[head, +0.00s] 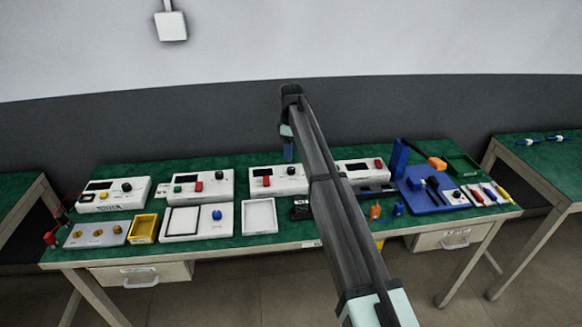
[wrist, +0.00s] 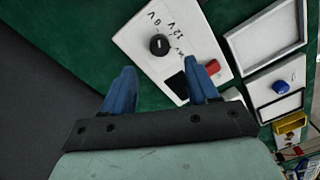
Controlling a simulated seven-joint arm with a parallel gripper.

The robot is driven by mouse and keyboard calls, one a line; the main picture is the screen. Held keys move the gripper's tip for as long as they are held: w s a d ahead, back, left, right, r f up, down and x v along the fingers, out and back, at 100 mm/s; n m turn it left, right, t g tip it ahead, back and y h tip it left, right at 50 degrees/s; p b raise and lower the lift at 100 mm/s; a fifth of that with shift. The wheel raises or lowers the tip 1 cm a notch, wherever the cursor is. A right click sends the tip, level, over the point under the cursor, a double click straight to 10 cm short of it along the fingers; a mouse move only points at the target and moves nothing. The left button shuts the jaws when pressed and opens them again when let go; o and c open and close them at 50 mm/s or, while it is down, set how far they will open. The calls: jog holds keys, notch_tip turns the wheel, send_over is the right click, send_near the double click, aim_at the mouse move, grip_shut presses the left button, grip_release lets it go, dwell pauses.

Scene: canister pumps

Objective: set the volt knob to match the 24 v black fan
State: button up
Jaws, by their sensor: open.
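A white power box (head: 265,187) with a dark display, a red switch and a black knob stands at the back middle of the green table. In the wrist view its black volt knob (wrist: 158,45) lies just beyond my fingertips, with "0V" and "12V" printed nearby. Another mark is too small to read, and the knob's exact setting is unclear. My gripper (wrist: 161,82) is open and empty, its blue fingers apart; it also shows above the box in the head view (head: 288,150). A small black object (head: 301,210) in front may be the fan; its label is unreadable.
Similar white boxes stand left (head: 203,189) and right of this one. A white tray (head: 259,232) and a scale with a blue knob (head: 198,222) sit in front, near a yellow tray (head: 143,229). A blue board (head: 415,205) with tools is at right.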

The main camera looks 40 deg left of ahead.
aim_at(291, 168)
notch_tip(291, 168, down, 8)
jog(key=shift+s+r, duration=0.1)
jog(key=shift+r, duration=0.05)
dwell(0.4)
jog(key=c, duration=1)
